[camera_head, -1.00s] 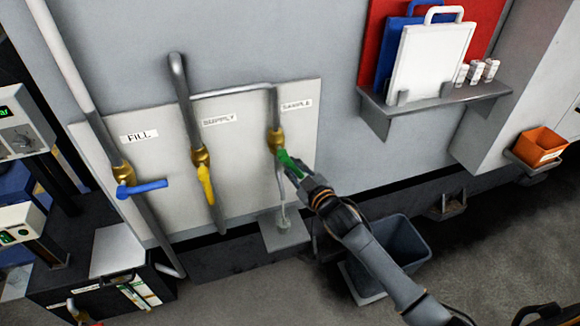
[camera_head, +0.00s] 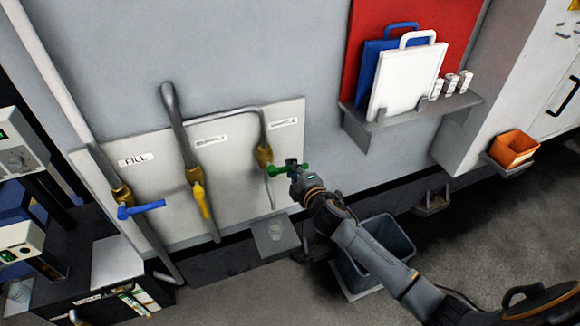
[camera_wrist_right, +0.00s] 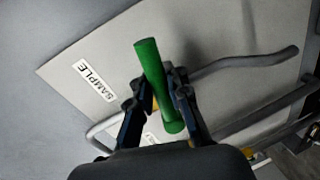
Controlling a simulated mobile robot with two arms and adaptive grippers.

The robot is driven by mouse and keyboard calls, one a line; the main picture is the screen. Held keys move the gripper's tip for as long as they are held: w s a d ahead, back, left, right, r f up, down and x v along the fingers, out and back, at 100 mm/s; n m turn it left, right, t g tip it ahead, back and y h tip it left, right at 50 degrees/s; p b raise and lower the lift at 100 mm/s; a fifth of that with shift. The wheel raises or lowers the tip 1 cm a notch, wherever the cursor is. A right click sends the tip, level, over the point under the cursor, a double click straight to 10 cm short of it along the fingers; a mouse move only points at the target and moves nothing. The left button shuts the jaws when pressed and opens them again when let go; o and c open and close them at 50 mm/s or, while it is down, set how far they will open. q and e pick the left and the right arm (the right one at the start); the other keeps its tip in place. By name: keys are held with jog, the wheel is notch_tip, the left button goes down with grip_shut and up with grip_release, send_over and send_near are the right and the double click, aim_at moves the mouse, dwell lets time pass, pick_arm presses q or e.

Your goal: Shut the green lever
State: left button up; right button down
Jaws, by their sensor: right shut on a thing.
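The green lever (camera_head: 279,170) is on the valve under the SAMPLE label (camera_head: 284,122). It points right, about level and crosswise to its downward pipe. My right gripper (camera_head: 297,169) is shut on the lever's outer part. In the right wrist view the green lever (camera_wrist_right: 149,65) passes between the two dark fingers of my right gripper (camera_wrist_right: 160,98), its end sticking out past them. The valve's brass body (camera_head: 264,155) shows left of the lever. My left gripper is out of view.
A blue lever (camera_head: 142,209) lies crosswise on the FILL pipe. A yellow lever (camera_head: 202,200) hangs along the SUPPLY pipe. A small shelf (camera_head: 275,238) sits below the sample spout. A grey bin (camera_head: 388,240) stands beneath my right arm. A wall rack (camera_head: 415,116) is at upper right.

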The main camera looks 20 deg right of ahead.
jog(key=shift+s+r+n+h+p, duration=0.15)
jog(key=shift+n+h+p, duration=0.2)
jog(key=shift+n, duration=0.45)
jog(key=c, duration=1.4)
grip_release()
jog(key=shift+o, duration=0.5)
jog(key=shift+s+r, duration=0.15)
jog(key=shift+r, duration=0.15)
jog(key=s+r, duration=0.2)
jog(key=s, duration=0.9)
jog(key=shift+s+d+r, duration=0.2)
jog(key=shift+s+d, duration=0.05)
jog(key=shift+s, duration=0.15)
